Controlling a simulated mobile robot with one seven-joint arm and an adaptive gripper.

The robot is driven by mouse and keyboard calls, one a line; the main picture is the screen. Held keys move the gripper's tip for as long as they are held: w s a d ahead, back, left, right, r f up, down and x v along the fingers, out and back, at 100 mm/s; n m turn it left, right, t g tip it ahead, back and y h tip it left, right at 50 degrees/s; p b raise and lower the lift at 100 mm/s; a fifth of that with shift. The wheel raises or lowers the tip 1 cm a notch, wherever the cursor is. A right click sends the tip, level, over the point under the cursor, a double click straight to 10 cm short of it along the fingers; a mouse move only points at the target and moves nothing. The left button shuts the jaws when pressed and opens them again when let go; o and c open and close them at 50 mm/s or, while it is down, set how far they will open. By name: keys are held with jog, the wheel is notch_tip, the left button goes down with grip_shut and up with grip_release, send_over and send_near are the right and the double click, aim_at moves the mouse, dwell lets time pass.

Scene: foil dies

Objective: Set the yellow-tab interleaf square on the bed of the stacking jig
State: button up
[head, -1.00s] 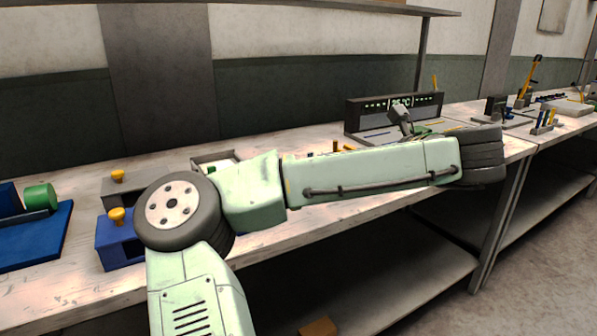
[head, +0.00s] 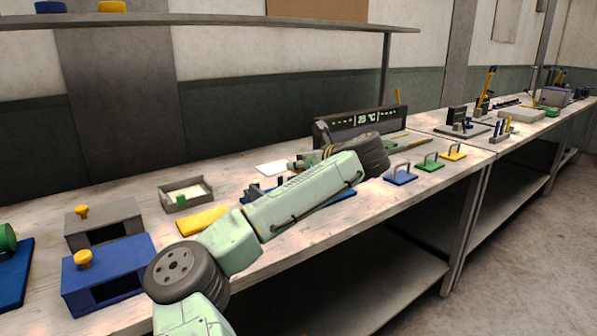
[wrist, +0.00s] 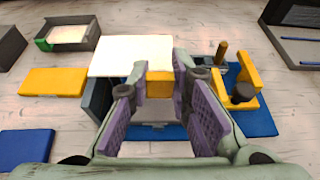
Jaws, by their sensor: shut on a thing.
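The interleaf is a thin white sheet (wrist: 130,55) with a yellow tab (wrist: 160,85). My gripper (wrist: 160,90), with purple pads, is shut on that tab in the wrist view. The sheet reaches out beyond the fingers and also shows in the head view (head: 271,168), left of my gripper. The stacking jig seems to be the blue-based fixture (wrist: 262,122) below my gripper, with a yellow bracket, a black knob and a brown peg at right. The sheet and fingers hide part of its bed. I cannot tell whether the sheet touches the jig.
A grey tray (head: 185,193) holds a white sheet with a green tab. A yellow slab (head: 202,220) lies in front of it. Grey (head: 103,222) and blue (head: 108,272) boxes stand at left. Handled plates (head: 430,162) and a display (head: 350,127) are at right.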

jog(key=shift+w+a, duration=0.1)
jog(key=shift+w, duration=0.2)
jog(key=shift+f, duration=0.3)
jog(key=shift+f+p, duration=0.55)
jog(key=shift+f, duration=0.95)
jog(key=shift+f, duration=0.3)
jog(key=o, duration=0.8)
jog(key=shift+r, duration=0.1)
